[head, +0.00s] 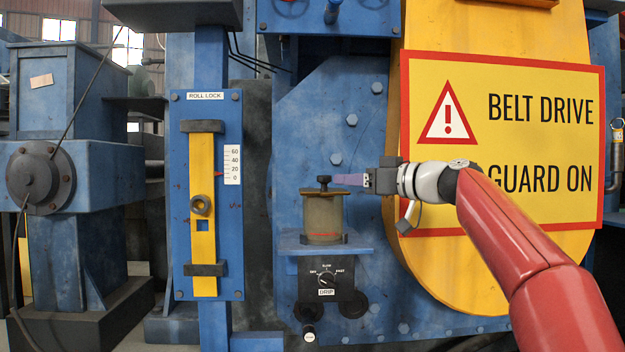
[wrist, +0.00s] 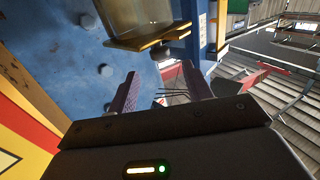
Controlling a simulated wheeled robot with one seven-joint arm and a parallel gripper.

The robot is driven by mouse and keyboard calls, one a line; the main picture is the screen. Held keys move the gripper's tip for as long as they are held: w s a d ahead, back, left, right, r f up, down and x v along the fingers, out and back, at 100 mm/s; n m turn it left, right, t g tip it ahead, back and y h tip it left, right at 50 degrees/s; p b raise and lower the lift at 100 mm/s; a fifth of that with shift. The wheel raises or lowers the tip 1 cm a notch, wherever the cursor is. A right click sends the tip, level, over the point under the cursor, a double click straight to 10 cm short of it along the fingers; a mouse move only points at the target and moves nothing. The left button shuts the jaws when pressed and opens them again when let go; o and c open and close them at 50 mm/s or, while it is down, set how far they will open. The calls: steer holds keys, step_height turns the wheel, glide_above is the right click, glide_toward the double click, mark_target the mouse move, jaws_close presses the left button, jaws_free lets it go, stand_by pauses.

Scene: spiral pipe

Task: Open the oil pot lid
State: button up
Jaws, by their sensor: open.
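The oil pot (head: 323,215) is a brownish translucent cylinder with a red line low on it, standing upright on a blue ledge. Its lid (head: 324,191) sits on top and carries a dark knob (head: 324,181). In the wrist view the pot (wrist: 135,22) appears upside down at the top, with the knob (wrist: 160,52) pointing down. My gripper (head: 335,179) comes in level from the right at knob height. Its purple fingers are apart and empty in the wrist view (wrist: 160,69). The knob appears just past the fingertips, between their lines; I cannot tell if they touch it.
A dial labelled DRIP (head: 326,278) is below the ledge (head: 290,243). A yellow roll lock bar (head: 204,240) stands to the left. A yellow belt drive guard sign (head: 500,140) is behind my arm. There is free air above the pot.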

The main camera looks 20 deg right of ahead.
mark_target(330, 176)
steer(key=p+x, duration=0.3)
steer(key=x, duration=0.4)
steer(key=shift+w+a+r, duration=0.15)
steer(key=shift+w+a, duration=0.05)
steer(key=shift+w, duration=0.05)
steer(key=shift+w+a+p, duration=0.15)
steer(key=shift+w+p, duration=0.2)
steer(key=shift+w, duration=0.05)
steer(key=shift+c, duration=0.4)
jaws_close()
